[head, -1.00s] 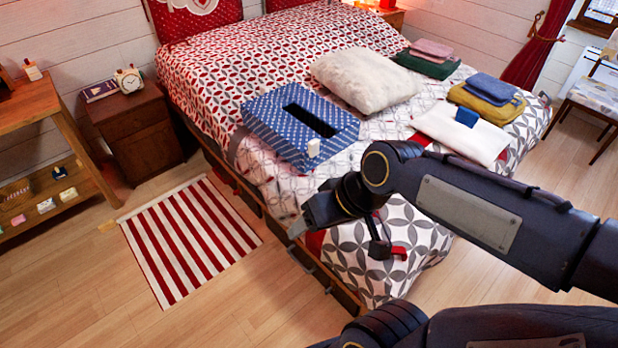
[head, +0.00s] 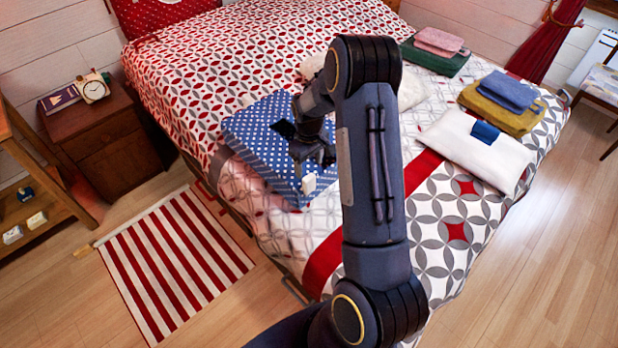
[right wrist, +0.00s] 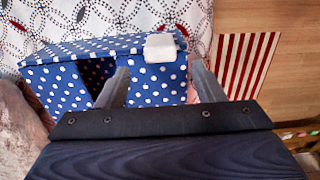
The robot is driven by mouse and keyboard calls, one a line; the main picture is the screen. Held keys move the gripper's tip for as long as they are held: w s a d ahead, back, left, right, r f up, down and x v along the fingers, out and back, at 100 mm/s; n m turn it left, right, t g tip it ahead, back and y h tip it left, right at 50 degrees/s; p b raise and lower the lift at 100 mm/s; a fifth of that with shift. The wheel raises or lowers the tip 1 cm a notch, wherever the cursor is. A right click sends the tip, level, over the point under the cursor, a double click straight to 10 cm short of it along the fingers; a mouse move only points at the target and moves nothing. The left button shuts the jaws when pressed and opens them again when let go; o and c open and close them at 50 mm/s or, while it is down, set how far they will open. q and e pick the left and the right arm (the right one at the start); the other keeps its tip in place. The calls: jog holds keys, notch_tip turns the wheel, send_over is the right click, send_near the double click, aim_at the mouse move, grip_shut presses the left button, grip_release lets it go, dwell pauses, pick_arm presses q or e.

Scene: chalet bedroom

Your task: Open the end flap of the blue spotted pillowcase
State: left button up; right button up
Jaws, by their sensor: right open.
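The blue pillowcase with white spots (head: 255,125) lies on the bed, box-shaped. In the right wrist view the pillowcase (right wrist: 62,85) shows a dark opening (right wrist: 97,72) beside a spotted panel that carries a white tab (right wrist: 160,47). The tab also shows in the head view (head: 309,183), at the near edge. My right gripper (head: 318,157) is over the pillowcase, just behind the tab in the head view, and hides part of the opening. In the wrist view its fingers (right wrist: 160,82) are apart, one on each side of the panel below the tab; contact is unclear. My left gripper is not in view.
A cream pillow (head: 411,88) is partly hidden behind my right arm. A white pillow with a small blue item (head: 485,132) and folded cloths (head: 502,103) lie to the right. A nightstand (head: 105,138) and striped rug (head: 175,262) are left of the bed.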

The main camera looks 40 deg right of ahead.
aim_at(309, 177)
notch_tip(309, 177, down, 8)
jog(key=shift+r+p, duration=0.25)
jog(key=shift+p, duration=0.2)
